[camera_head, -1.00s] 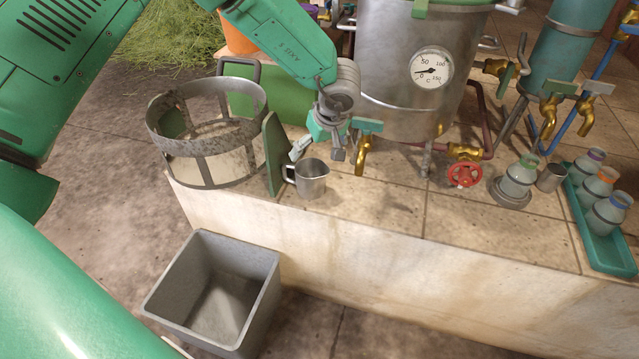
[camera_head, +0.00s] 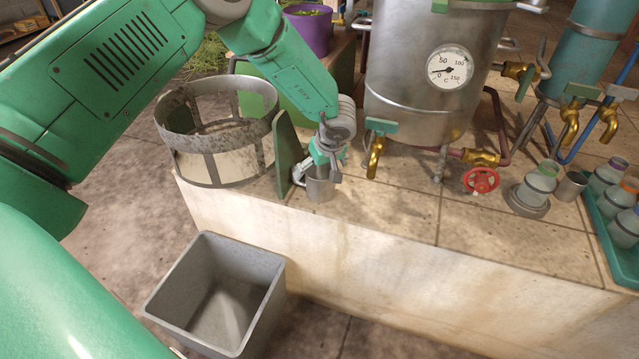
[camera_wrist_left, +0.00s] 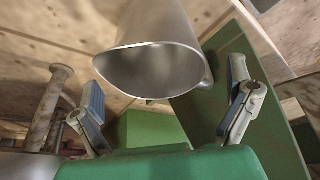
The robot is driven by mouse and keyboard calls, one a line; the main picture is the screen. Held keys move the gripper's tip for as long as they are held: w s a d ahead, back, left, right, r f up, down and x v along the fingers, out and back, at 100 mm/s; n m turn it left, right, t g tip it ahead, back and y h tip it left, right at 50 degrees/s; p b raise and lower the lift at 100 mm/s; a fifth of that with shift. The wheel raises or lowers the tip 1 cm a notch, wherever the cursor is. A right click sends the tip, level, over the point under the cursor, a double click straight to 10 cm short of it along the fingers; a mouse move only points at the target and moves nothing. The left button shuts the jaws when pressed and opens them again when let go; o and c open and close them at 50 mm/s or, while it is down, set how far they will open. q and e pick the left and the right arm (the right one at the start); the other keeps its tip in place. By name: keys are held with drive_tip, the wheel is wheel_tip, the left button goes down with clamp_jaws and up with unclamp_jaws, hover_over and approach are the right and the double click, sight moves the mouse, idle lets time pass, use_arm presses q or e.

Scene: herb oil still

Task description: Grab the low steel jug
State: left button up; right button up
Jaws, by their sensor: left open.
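The low steel jug (camera_head: 320,187) stands upright on the tiled counter in the head view, beside the green upright plate (camera_head: 289,150). My left gripper (camera_head: 318,174) is over the jug and hides its upper part. In the left wrist view the jug (camera_wrist_left: 157,62) shows its open mouth, beyond and between the two spread fingers of my left gripper (camera_wrist_left: 168,108). The fingers are open, and I see no contact with the jug. My right gripper is in neither view.
A metal basket (camera_head: 219,165) stands left of the green plate. The large steel still (camera_head: 415,95) with brass taps is close on the right. A grey bin (camera_head: 265,310) stands on the floor below the counter. Bare counter lies right of the jug.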

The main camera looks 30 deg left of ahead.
use_arm(q)
drive_tip(key=shift+d+r, duration=0.15)
drive_tip(key=shift+d, duration=0.05)
drive_tip(key=c, duration=1.3)
drive_tip(key=shift+c, duration=0.2)
